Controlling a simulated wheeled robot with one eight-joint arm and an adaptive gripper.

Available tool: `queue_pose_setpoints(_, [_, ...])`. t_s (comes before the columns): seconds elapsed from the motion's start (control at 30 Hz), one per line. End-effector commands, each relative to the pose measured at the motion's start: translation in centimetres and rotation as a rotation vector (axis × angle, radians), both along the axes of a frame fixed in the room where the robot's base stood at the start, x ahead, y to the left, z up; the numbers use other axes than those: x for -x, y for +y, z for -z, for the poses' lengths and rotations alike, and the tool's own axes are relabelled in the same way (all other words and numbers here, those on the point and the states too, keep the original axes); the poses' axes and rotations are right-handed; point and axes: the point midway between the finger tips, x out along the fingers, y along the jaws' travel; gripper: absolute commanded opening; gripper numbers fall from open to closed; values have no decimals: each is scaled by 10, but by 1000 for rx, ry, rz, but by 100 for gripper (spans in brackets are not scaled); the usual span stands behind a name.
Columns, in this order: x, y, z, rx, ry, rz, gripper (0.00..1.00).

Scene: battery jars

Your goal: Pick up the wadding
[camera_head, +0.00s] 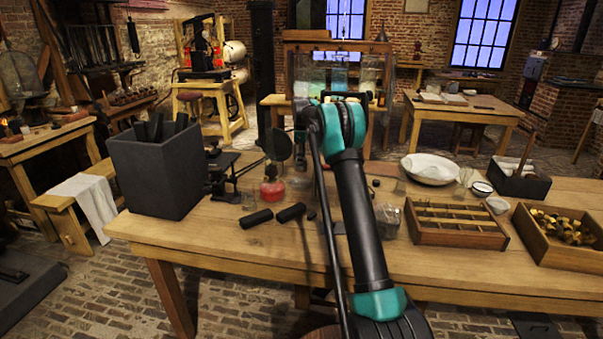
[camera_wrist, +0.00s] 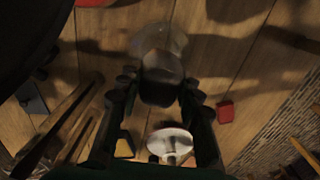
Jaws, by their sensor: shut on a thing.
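In the wrist view my gripper (camera_wrist: 158,88) has its two dark fingers closed on a dark grey, rounded piece (camera_wrist: 160,92) held between the tips. The light there is dim, and I cannot tell for sure from its look that this piece is the wadding. A pale, see-through round shape (camera_wrist: 160,42) shows just past it; I cannot tell whether the two touch. In the head view my arm hides the gripper and whatever it holds. I cannot pick out any other wadding with certainty.
The wooden table (camera_head: 300,255) carries a dark bin (camera_head: 162,180), black rods (camera_head: 257,218), a red lump (camera_head: 271,192), a white bowl (camera_head: 432,168), a divided tray (camera_head: 455,236) and a box of brass pieces (camera_head: 563,254). The front edge is clear.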

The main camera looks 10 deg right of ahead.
Motion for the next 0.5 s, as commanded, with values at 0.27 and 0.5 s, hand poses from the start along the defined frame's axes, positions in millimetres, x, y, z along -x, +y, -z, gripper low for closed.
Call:
queue_pose_setpoints(0.27, [0, 0, -81, 0, 0, 0, 17])
queue_pose_setpoints(0.5, [0, 0, -120, 0, 0, 0, 17])
